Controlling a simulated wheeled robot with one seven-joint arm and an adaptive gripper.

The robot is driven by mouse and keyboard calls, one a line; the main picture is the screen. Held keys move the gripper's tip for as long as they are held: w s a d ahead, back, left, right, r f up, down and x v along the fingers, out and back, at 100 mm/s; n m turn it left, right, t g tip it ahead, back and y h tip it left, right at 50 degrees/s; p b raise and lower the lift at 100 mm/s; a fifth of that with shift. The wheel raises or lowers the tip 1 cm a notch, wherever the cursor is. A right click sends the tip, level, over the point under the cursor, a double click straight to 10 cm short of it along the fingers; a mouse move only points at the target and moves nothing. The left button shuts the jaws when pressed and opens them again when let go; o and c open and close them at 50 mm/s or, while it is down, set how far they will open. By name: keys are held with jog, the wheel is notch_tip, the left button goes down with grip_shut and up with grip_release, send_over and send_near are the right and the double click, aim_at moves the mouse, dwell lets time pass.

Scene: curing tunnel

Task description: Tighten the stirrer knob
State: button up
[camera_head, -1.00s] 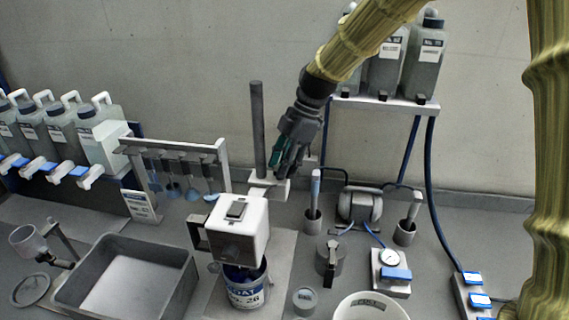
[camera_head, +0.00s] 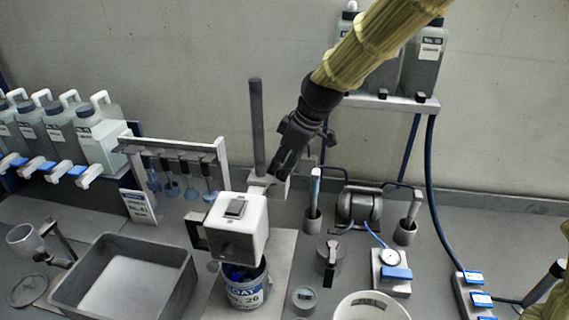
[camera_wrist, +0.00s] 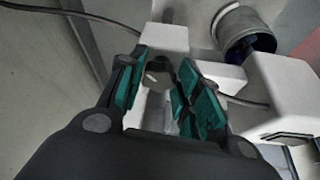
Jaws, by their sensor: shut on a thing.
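The stirrer has a white motor box (camera_head: 236,228) on a dark upright column (camera_head: 257,125), with a pale clamp block behind the box. My gripper (camera_head: 277,174) reaches down from the upper right to the clamp, just right of the column. In the wrist view its teal-padded fingers (camera_wrist: 168,95) are closed around a small greyish part, which I take to be the stirrer knob (camera_wrist: 158,70). The fingers hide most of the knob. The motor box stands over a can (camera_head: 246,292) with blue contents.
A grey basin (camera_head: 75,285) stands left of the stirrer, and a rack with hanging tools (camera_head: 180,148) behind it. A bottle shelf (camera_head: 385,102) is above, near my arm.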

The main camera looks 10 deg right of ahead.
jog(key=shift+s+a+m+t+h, duration=0.1)
jog(key=shift+m+t+h, duration=0.15)
jog(key=shift+m, duration=0.7)
jog(key=shift+a+m+t+h, duration=0.1)
jog(key=shift+m+t+h, duration=0.15)
jog(key=shift+m, duration=0.7)
jog(key=o, duration=1)
jog(key=shift+d+r, duration=0.1)
jog(key=v, duration=1.1)
jog(key=shift+s+r, duration=0.2)
jog(key=shift+r, duration=0.2)
